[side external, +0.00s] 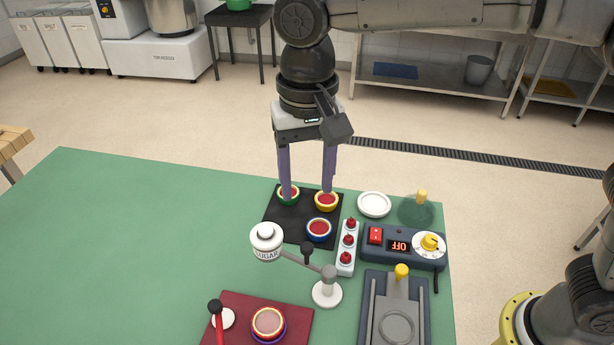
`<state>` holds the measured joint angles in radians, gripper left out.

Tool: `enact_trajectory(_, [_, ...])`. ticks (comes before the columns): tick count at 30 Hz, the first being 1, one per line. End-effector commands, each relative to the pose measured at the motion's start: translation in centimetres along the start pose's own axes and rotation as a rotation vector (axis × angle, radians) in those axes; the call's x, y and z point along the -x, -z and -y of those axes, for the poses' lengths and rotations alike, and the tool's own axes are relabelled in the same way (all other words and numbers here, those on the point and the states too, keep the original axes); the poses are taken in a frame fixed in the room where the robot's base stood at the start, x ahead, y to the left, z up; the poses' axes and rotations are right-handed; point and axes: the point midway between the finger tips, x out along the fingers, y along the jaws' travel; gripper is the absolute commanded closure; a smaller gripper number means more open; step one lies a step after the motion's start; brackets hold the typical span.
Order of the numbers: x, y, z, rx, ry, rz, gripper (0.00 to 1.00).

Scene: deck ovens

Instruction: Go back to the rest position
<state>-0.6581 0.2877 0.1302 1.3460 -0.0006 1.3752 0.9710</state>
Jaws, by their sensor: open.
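My gripper (309,190) points straight down over the black mat (290,228) on the green table. Its two long purple fingers are wide apart. The left fingertip is at the green-rimmed bowl (288,194) and the right fingertip is just above or behind the yellow-rimmed bowl (327,201); I cannot tell whether either finger touches a bowl. Nothing shows between the fingers. A blue-rimmed bowl (319,230) stands at the front right of the mat.
A sugar jar (267,242) on an arm stands in front. A dark red board (290,316) holds another bowl. The table's left is clear.

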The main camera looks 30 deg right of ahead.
Motion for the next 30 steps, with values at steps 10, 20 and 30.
enact_trajectory(10, [0.1,0.5,-0.3,-0.012,0.001,-0.001,0.41])
enact_trajectory(20, [8.0,2.5,-12.1,-0.219,0.132,-0.120,0.41])
enact_trajectory(30, [8.0,-3.2,-25.9,-0.193,0.192,-0.310,0.41])
